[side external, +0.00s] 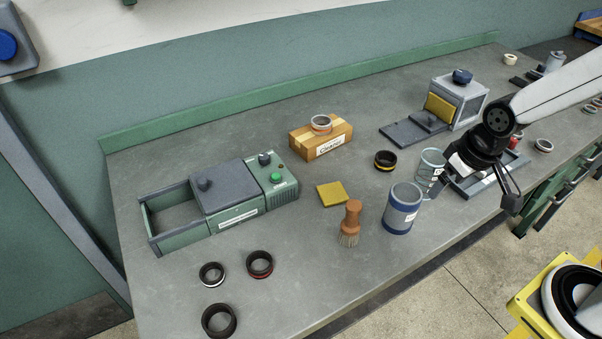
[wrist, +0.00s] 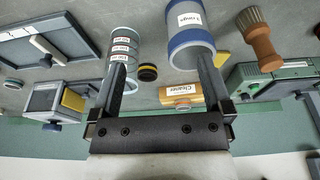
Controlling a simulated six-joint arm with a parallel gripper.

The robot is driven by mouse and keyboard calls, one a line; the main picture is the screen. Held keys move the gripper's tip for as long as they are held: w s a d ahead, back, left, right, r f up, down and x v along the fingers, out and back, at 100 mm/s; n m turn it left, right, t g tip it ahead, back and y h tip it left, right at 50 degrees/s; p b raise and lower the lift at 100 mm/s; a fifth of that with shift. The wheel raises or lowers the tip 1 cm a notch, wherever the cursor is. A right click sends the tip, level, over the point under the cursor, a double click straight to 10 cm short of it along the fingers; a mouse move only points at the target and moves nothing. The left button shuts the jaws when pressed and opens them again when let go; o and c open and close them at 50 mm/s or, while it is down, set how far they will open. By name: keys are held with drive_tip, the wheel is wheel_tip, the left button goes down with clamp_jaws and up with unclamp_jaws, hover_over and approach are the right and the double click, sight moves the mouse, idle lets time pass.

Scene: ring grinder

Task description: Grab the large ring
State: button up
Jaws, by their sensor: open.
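Three dark rings lie on the bench at the front left in the side view: a plain one (side external: 205,322) nearest the camera, one with a red band (side external: 250,267), and a smaller-looking one with a pale band (side external: 203,276). The plain one looks largest, but I cannot tell sizes surely. A dark ring with a yellow band (side external: 385,167) lies mid-bench; it also shows in the wrist view (wrist: 147,75). A pale and orange ring (side external: 321,130) sits on the cardboard box. My gripper (side external: 480,188) is open and empty above the bench's right part, far from the front-left rings.
A blue-banded cup (side external: 402,210) and a clear cylinder (side external: 427,180) stand close to my gripper. A brush (side external: 351,222), yellow pad (side external: 332,194), Cleaner box (side external: 330,142) and green machine (side external: 225,210) lie further left. Bench is clear around the front-left rings.

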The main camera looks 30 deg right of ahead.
drive_tip(key=w+a+r+m+g+y, duration=0.25)
drive_tip(key=a+m+y, duration=0.35)
drive_tip(key=a, duration=1)
drive_tip(key=m+y, duration=0.8)
drive_tip(key=m, duration=0.4)
approach(206, 327)
wheel_tip(206, 327, up, 13)
drive_tip(key=shift+n+g, duration=0.3)
drive_tip(key=shift+g, duration=0.15)
drive_tip(key=f, duration=1.4)
drive_tip(key=shift+w+f, duration=0.2)
drive_tip(key=shift+w, duration=0.2)
drive_tip(key=shift+h, duration=0.3)
drive_tip(key=shift+w+x, duration=0.2)
drive_tip(key=shift+x, duration=3.6)
drive_tip(key=shift+a+r, duration=0.1)
drive_tip(key=shift+r, duration=0.05)
drive_tip(key=c, duration=1.2)
drive_tip(key=shift+r, duration=0.2)
